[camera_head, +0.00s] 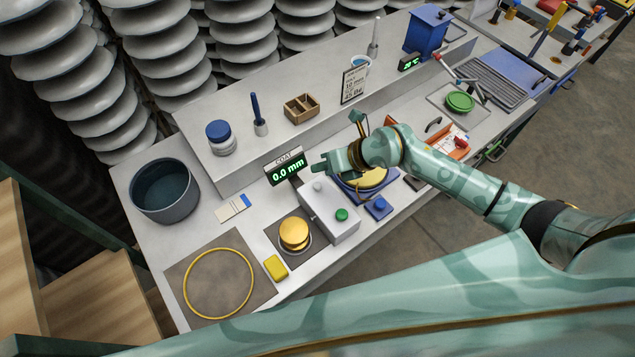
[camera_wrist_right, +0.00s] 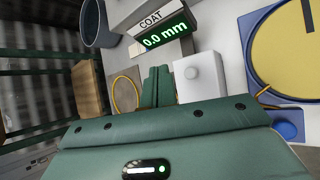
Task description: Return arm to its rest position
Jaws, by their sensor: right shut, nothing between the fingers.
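My right arm, in pale green, reaches in from the right edge in the head view. Its gripper (camera_head: 320,168) is over the bench, just right of the coat display (camera_head: 286,167) reading 0.0 mm, and above the white box with a green button (camera_head: 330,213). In the right wrist view the two fingers (camera_wrist_right: 157,84) are together with nothing between them; the display (camera_wrist_right: 162,42) and the white box (camera_wrist_right: 200,78) show just beyond. A blue-edged round device with a yellow disc (camera_head: 370,180) is partly hidden under the right wrist. My left gripper is not in view.
A dark pot (camera_head: 165,190), a yellow ring on a mat (camera_head: 218,283), gold discs (camera_head: 294,233) and a yellow block (camera_head: 276,268) are on the bench. A raised shelf carries a jar (camera_head: 220,137), a wooden tray (camera_head: 301,108) and a sign (camera_head: 354,83). Insulator stacks stand behind.

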